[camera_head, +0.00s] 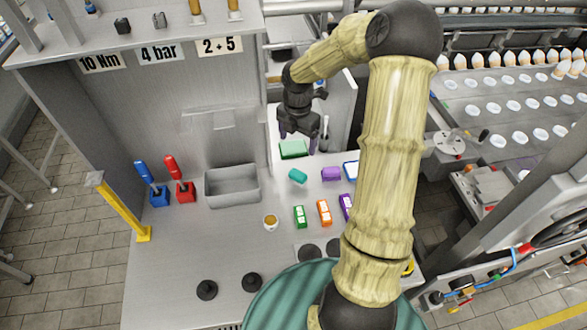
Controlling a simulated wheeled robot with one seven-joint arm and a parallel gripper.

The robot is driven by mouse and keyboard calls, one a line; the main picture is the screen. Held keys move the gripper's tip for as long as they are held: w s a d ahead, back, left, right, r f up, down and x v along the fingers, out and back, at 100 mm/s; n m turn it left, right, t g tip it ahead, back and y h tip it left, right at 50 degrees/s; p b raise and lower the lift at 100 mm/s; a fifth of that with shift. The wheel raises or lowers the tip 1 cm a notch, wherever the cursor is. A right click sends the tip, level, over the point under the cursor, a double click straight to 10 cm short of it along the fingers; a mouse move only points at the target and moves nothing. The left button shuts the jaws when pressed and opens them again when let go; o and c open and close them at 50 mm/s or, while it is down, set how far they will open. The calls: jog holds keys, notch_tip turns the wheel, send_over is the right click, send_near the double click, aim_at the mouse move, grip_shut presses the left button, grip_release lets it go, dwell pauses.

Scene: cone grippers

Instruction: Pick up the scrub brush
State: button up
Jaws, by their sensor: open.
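No object here shows clear bristles, so I cannot tell for sure which is the scrub brush. A small teal rounded object (297,175) lies on the grey worktop and may be it. A flat green block (293,150) lies behind it. My gripper (297,139) points down with its dark fingers apart, over or just behind the green block. Nothing shows between the fingers. How high the fingertips are is hard to judge. A thin pale upright thing (325,130) stands just right of the fingers, partly hidden.
Green (299,216) and orange (324,212) boxes and a small cup (270,222) are nearer. An empty grey bin (232,186) is left. My arm hides the right side.

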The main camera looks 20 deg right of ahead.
jog(key=shift+w+d+n, duration=0.2)
jog(key=shift+w+n, duration=0.1)
jog(key=shift+n, duration=0.1)
jog(key=p, duration=0.2)
send_near(298, 173)
notch_tip(298, 173, down, 6)
jog(key=shift+a+r, duration=0.15)
jog(key=shift+r, duration=0.1)
jog(key=shift+s+r, duration=0.1)
jog(key=shift+s, duration=0.1)
jog(key=shift+f+p, duration=1.15)
jog(key=shift+f, duration=1.5)
jog(key=shift+w, duration=0.1)
jog(key=shift+c, duration=0.2)
